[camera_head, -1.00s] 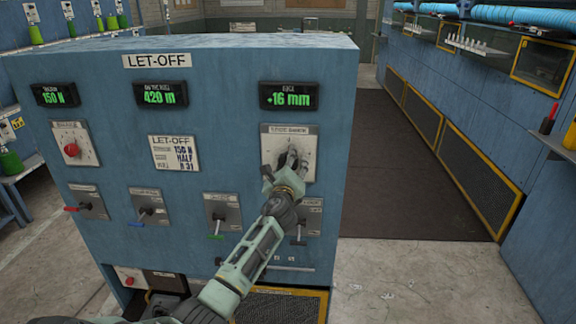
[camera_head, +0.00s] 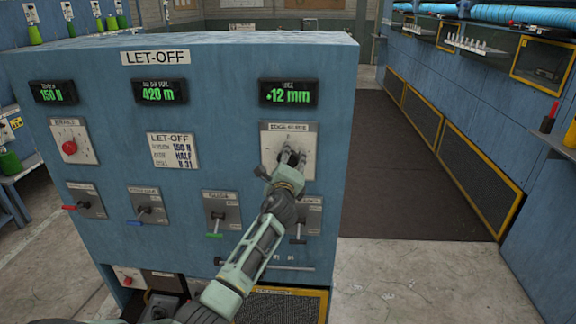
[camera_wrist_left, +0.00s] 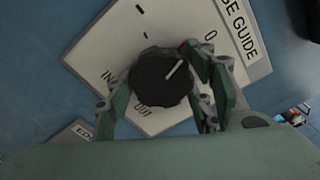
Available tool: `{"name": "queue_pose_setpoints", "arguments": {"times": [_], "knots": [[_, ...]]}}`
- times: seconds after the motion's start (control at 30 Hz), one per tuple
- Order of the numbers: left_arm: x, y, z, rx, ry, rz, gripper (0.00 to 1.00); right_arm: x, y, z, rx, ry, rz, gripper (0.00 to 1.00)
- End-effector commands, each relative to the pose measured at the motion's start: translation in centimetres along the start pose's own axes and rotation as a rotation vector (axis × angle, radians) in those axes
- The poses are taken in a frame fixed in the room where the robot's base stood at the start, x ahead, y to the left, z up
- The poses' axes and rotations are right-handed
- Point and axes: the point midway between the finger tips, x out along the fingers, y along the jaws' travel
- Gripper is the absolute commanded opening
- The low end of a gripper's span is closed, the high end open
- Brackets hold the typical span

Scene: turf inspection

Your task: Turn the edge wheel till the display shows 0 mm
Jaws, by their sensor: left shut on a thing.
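The edge display (camera_head: 289,93) on the blue let-off panel reads +12 mm in green. Below it is the edge guide plate (camera_head: 304,137). In the left wrist view the edge wheel (camera_wrist_left: 160,86) is a dark round knob with a white pointer line, on the white plate (camera_wrist_left: 100,50) with IN, OUT and 0 marks. My left gripper (camera_head: 290,157) is shut on the wheel; its fingers show on both sides of it in the left wrist view (camera_wrist_left: 160,90). In the head view the gripper mostly hides the wheel. My right gripper is not in view.
Other displays read 150 N (camera_head: 54,92) and 420 m (camera_head: 160,92). A red brake knob (camera_head: 70,148) is at left. Levers with red, blue and green grips (camera_head: 214,235) sit in a row below. A dark floor mat (camera_head: 400,170) lies clear at right.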

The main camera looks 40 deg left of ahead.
Motion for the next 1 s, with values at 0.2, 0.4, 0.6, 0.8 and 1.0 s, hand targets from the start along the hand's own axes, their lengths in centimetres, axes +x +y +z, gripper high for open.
{"name": "queue_pose_setpoints", "arguments": {"times": [0.2,0.4,0.6,0.8,1.0], "knots": [[0.0,0.4,-0.3,-0.21,0.001,0.005,0.23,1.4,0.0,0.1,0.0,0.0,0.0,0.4],[0.0,0.4,-0.4,-0.402,0.001,0.006,0.23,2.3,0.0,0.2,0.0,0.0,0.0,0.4],[-0.1,0.3,-0.4,-0.59,0.001,0.007,0.23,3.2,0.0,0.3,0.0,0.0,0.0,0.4],[0.0,0.3,-0.5,-0.772,0.001,0.009,0.23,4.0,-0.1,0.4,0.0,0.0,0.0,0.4],[0.0,0.2,-0.5,-0.924,0.0,0.009,0.23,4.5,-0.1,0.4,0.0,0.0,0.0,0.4]]}}
